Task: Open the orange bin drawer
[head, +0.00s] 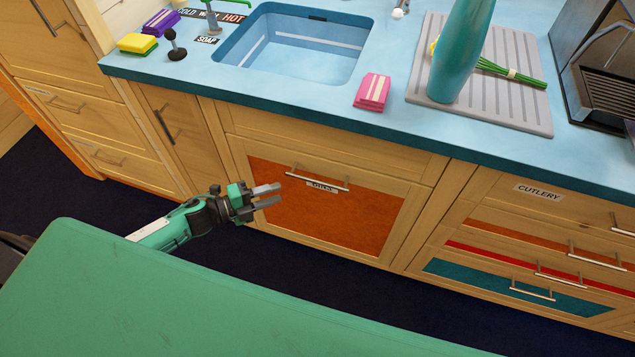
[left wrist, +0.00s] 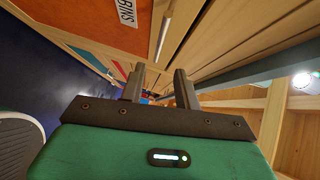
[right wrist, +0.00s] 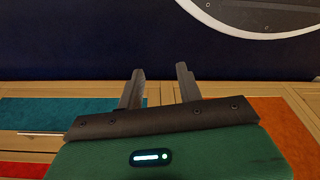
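The orange bin drawer (head: 340,218) is shut in the wooden cabinet front below the sink. Its metal bar handle (head: 318,179) runs along the panel's top, with a label (head: 322,187) just under it. My left gripper (head: 277,195) is open and empty, in front of the drawer's left part and left of the handle. In the left wrist view the orange panel (left wrist: 85,14), the BINS label (left wrist: 126,12) and the handle (left wrist: 162,32) show above the fingers (left wrist: 158,80). My right gripper (right wrist: 160,78) is open and empty; it is outside the head view.
The blue worktop (head: 230,82) overhangs the cabinets and holds a sink (head: 300,45), sponges and a teal bottle (head: 460,60). The cutlery drawers (head: 535,225) are at right, other drawers (head: 75,110) at left. Dark floor (head: 310,265) lies clear before the cabinets.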

